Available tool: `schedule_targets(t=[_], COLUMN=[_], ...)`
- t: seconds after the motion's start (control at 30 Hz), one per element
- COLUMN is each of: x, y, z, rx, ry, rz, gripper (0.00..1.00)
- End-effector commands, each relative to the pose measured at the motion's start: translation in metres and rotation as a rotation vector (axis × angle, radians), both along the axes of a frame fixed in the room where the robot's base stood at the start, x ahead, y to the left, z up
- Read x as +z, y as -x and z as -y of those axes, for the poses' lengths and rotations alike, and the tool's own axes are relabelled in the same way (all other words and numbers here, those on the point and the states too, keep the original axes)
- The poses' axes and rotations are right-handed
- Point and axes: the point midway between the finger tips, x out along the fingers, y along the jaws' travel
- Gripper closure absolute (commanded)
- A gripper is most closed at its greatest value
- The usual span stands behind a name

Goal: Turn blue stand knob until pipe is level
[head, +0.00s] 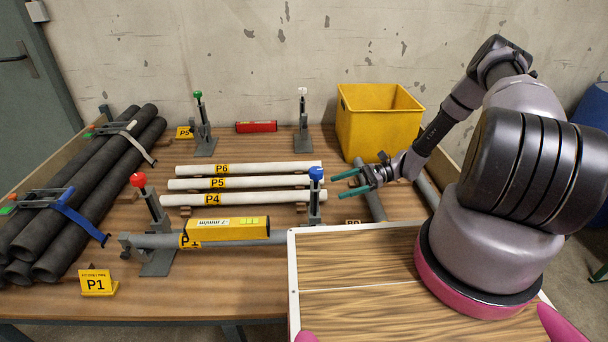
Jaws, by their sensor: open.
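The blue knob (316,173) tops a grey stand (315,206) at the table's middle; the stand's foot is hidden behind the wood-grain board. A grey pipe (155,241) runs from the red-knob stand (157,229) towards the blue-knob stand. Its right end is hidden by the board's edge. A yellow spirit level (227,229) lies on the pipe; its bubble is too small to read, and I cannot tell whether the pipe is level. My gripper (338,187) is open and empty, its teal fingers pointing left, just right of the blue knob in the picture. I see no clear contact.
White pipes P4 (260,198), P5 (265,183) and P6 (265,168) lie behind. A yellow bin (380,125) stands behind my arm. A green-knob stand (202,130), a white-knob stand (303,125) and a red box (256,127) are at the back. Dark pipes (95,190) fill the left.

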Motion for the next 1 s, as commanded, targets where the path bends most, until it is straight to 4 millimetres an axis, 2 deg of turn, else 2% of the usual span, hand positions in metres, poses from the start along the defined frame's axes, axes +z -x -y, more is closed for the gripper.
schedule_targets(t=[0.1,0.23,0.37,0.8,1.0], x=[0.029,0.043,0.044,0.043,0.043], y=[-0.008,-0.013,-0.014,-0.012,-0.013], z=[-0.005,-0.007,-0.02,-0.097,-0.112], rx=[-0.09,-0.134,-0.135,-0.132,-0.134], ry=[-0.141,-0.206,-0.213,-0.209,-0.208], rz=[-0.061,-0.085,-0.087,-0.087,-0.087], gripper=[0.11,0.11,0.11,0.11,0.11])
